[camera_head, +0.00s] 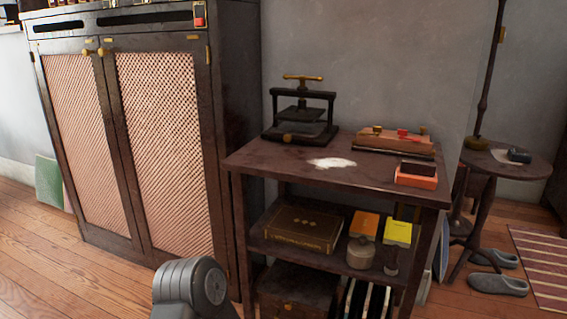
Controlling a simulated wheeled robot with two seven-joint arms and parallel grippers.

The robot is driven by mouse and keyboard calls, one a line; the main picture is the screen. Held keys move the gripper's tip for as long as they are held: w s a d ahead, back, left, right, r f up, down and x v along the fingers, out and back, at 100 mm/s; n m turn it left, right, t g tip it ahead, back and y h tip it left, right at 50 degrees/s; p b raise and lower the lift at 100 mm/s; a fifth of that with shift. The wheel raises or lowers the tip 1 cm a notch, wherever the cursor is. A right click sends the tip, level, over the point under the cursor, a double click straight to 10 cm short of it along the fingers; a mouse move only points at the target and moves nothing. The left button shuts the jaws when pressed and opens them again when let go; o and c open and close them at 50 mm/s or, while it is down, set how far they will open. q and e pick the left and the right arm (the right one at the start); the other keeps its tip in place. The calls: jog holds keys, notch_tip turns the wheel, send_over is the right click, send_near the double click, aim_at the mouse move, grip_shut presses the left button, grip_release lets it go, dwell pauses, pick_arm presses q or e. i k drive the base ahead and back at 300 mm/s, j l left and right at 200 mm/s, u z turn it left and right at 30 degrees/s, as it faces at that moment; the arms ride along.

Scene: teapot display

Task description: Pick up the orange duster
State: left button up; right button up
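A small block with an orange body and a dark top, which looks like the orange duster (415,181), sits on the right front part of the dark wooden table top (270,170). Nothing is touching it from above. Neither of my grippers shows in the head view. Only a grey rounded part of my own body shows at the bottom, left of the table.
A black press (300,128) stands at the table's back left. A wooden tool with red and brass parts (393,142) lies behind the duster. White powder (333,163) is spread mid-table. The lower shelf holds a large book (303,228), small boxes and jars. A tall cabinet (165,150) stands left.

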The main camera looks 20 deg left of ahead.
aim_at(417, 174)
jog(key=i+j, duration=0.2)
jog(key=j, duration=0.15)
jog(key=i+j, duration=0.15)
jog(key=j, duration=0.25)
jog(key=i+j, duration=0.2)
jog(key=j, duration=0.15)
jog(key=i+j, duration=0.2)
jog(key=j, duration=0.15)
